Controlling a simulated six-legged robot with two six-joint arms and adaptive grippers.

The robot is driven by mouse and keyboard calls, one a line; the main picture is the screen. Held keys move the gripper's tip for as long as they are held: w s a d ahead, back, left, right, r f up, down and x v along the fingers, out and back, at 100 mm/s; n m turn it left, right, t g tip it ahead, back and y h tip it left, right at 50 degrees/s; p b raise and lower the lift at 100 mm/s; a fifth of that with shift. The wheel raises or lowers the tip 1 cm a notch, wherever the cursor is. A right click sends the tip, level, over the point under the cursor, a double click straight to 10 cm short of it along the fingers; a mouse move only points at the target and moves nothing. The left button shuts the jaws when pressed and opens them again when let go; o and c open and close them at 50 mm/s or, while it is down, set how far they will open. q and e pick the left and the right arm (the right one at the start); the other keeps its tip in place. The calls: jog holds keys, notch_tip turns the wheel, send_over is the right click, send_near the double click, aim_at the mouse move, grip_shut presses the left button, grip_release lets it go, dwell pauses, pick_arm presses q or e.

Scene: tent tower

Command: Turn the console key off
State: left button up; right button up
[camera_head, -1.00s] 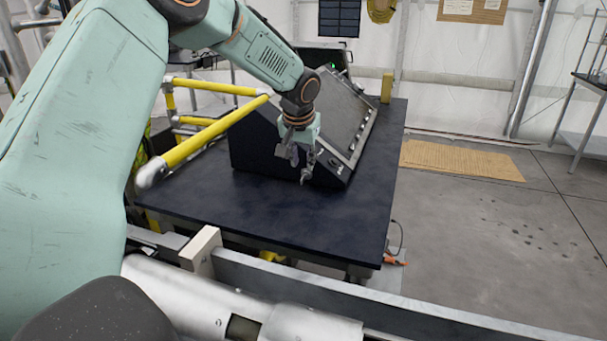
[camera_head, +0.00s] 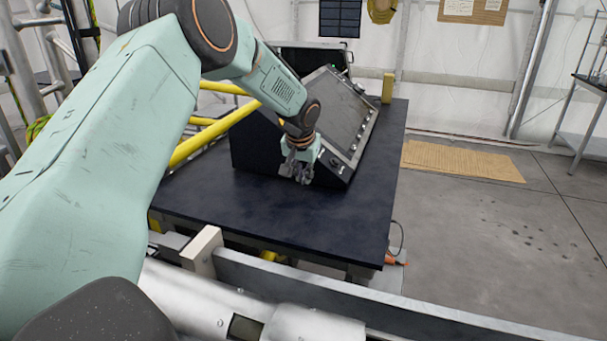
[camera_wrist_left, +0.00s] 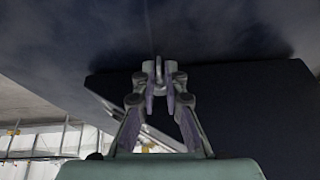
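The console (camera_head: 262,152) is a dark wedge-shaped box with a sloping grey-framed screen face (camera_head: 334,115). It stands on a dark table. Small round controls (camera_head: 336,163) run along the lower front edge of its face; I cannot make out which one is the key. My left gripper (camera_head: 297,177) hangs low beside the console's dark side, left of those controls. My right gripper is not in view.
The dark table top (camera_head: 290,218) is clear in front of the console. Yellow rails (camera_head: 212,137) stand behind and left of it. A yellow block (camera_head: 387,88) stands at the table's back right. A tan mat (camera_head: 461,161) lies on the floor to the right.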

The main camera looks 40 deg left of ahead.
pick_arm(q)
grip_shut()
jog(key=shift+r+h+p, duration=0.1)
jog(key=shift+h+p, duration=0.2)
jog(key=shift+p, duration=0.45)
jog(key=shift+a+p, duration=0.1)
jog(key=shift+p, duration=0.2)
jog(key=shift+o, duration=2.3)
grip_release()
